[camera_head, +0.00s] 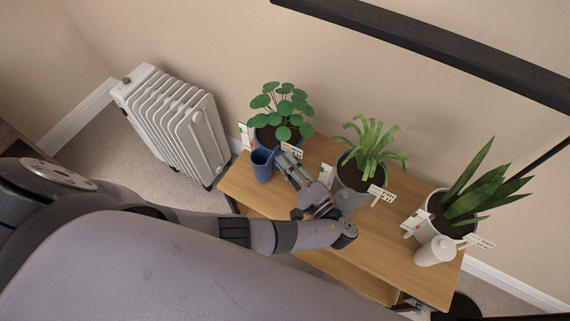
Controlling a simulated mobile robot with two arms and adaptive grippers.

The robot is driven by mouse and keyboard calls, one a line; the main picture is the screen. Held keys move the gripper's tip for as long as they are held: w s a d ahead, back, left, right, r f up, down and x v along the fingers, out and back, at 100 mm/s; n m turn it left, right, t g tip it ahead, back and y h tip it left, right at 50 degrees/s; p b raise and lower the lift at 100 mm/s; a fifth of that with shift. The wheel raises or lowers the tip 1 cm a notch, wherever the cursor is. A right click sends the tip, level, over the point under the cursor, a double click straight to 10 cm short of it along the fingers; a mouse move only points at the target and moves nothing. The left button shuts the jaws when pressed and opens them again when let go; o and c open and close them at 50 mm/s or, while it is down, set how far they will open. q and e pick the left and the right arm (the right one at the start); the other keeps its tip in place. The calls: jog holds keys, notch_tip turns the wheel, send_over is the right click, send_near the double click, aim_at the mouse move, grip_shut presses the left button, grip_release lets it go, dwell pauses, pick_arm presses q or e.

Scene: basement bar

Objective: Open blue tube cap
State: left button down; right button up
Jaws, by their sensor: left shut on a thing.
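The blue tube (262,168) stands upright on the left end of the wooden table, in front of the pot with round leaves. My left arm reaches in from the left, and my left gripper (279,158) points at the tube's upper right side. The gripper is shut at a blue piece at the tube's top, which appears to be its cap. The fingers cover part of it, and I cannot tell how far the cap is off the tube.
On the wooden table (385,245) stand three potted plants: round-leaved (281,112), spiky green (372,150) and broad-bladed (475,195), with small label cards. A grey tube (344,200) and a white tube (435,251) stand near the others. A white radiator (178,120) stands left.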

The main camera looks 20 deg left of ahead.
dwell(0.4)
pick_arm(q)
jog(key=c, duration=1.5)
grip_release()
notch_tip(320, 180, up, 10)
